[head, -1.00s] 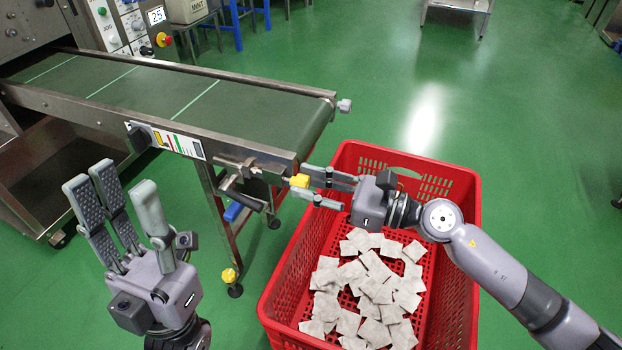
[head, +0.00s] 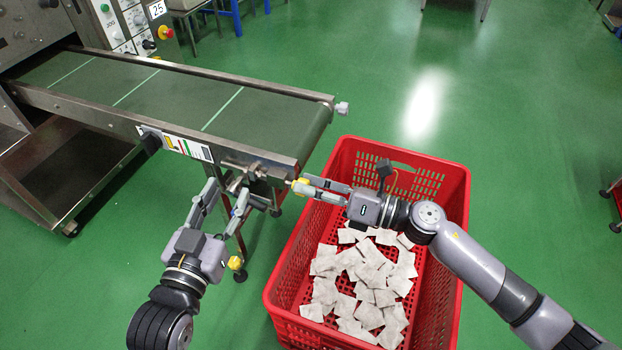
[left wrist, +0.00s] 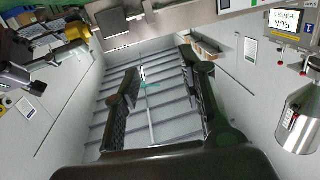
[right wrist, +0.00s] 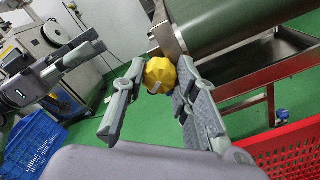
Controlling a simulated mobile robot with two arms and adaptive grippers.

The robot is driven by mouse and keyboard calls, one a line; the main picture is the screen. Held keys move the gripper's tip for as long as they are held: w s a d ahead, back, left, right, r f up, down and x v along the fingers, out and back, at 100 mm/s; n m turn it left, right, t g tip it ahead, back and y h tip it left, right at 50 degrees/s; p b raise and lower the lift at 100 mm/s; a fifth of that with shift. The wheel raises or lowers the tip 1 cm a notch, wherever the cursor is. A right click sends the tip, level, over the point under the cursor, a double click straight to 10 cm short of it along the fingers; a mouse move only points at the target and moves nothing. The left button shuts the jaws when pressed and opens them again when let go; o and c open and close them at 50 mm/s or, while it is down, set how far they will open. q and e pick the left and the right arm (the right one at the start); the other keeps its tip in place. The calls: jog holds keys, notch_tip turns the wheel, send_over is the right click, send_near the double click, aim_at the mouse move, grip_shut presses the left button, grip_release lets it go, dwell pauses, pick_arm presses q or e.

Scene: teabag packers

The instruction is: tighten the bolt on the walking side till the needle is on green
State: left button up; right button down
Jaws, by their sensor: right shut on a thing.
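A yellow faceted knob (right wrist: 160,74) sits at the near end corner of the conveyor (head: 190,100), below the roller. My right gripper (head: 303,187) is shut on the knob, with a finger on either side of it. My left gripper (head: 226,192) is open, its fingertips at the metal bracket under the conveyor's near rail; the left wrist view shows nothing held between its fingers. A label panel with coloured bars (head: 188,146) is on the near rail. No needle can be made out. A grey bolt (head: 342,108) is at the far end corner.
A red crate (head: 363,325) with several teabags (head: 365,275) stands below my right arm. A control panel (head: 120,22) is at the back left. A blue crate (right wrist: 35,143) shows in the right wrist view.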

pick_arm(q)
jog(key=s+a+f+g+y+p, duration=0.25)
jog(key=s+f+g, duration=0.4)
jog(key=f, duration=0.35)
jog(key=s+a+f+g+y+p, duration=0.1)
jog(key=s+a+f+g+p, duration=0.2)
jog(key=s+g, duration=0.4)
jog(key=s+a+f, duration=0.1)
jog(key=s, duration=0.2)
jog(key=shift+s+f+n, duration=0.2)
jog(key=shift+f+n, duration=0.05)
jog(key=shift+n, duration=0.05)
pick_arm(e)
jog(key=m, duration=0.6)
jog(key=shift+m, duration=0.3)
pick_arm(q)
jog(key=shift+a+r, duration=0.1)
pick_arm(e)
jog(key=shift+f, duration=0.1)
jog(key=c, duration=1.3)
grip_release()
jog(key=shift+d, duration=0.15)
jog(key=v, duration=1.1)
jog(key=shift+s+d, duration=0.15)
jog(key=shift+d, duration=0.2)
